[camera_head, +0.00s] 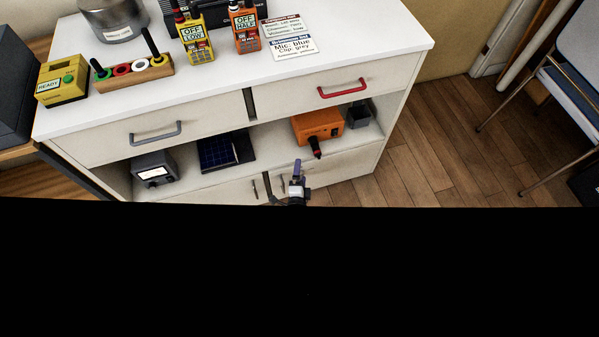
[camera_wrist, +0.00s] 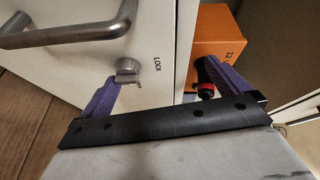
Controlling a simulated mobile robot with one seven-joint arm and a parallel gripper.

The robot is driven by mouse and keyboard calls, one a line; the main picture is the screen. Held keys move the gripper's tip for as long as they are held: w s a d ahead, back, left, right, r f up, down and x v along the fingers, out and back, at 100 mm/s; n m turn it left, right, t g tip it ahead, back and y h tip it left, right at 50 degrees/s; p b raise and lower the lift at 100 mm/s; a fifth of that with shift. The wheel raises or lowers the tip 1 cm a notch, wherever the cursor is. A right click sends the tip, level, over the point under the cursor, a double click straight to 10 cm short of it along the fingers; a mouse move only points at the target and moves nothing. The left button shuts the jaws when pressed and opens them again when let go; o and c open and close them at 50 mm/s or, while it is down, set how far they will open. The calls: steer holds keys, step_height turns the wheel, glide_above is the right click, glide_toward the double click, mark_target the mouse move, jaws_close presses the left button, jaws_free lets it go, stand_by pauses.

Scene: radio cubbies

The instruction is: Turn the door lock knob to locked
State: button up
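In the wrist view a small metal lock knob (camera_wrist: 127,68) sits on a white cabinet door (camera_wrist: 152,25). The word LOCK is printed on the door just right of it. I cannot tell clearly which way the knob points. My gripper (camera_wrist: 160,72) is open, with its purple fingers wide apart and nothing between them held. The left fingertip is close beside and below the knob; I cannot tell whether they touch. The right finger lies beyond the door edge, in front of the orange box. In the head view my gripper (camera_head: 297,168) is before the lower cabinet front; the knob is hidden there.
A thick metal handle (camera_wrist: 65,35) is left of the knob. Free wooden floor (camera_head: 450,150) lies right of the cabinet.

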step_height(320, 180, up, 14)
steer(key=t+p, duration=0.1)
steer(key=p, duration=0.2)
steer(key=t+p, duration=0.1)
steer(key=p, duration=0.1)
steer(key=shift+w+a+f+t+p, duration=0.1)
steer(key=shift+w+f+t+p, duration=0.05)
steer(key=shift+f+t+p, duration=0.2)
steer(key=c, duration=0.7)
steer(key=shift+r+p, duration=1.1)
steer(key=shift+p, duration=0.35)
steer(key=shift+c, duration=0.2)
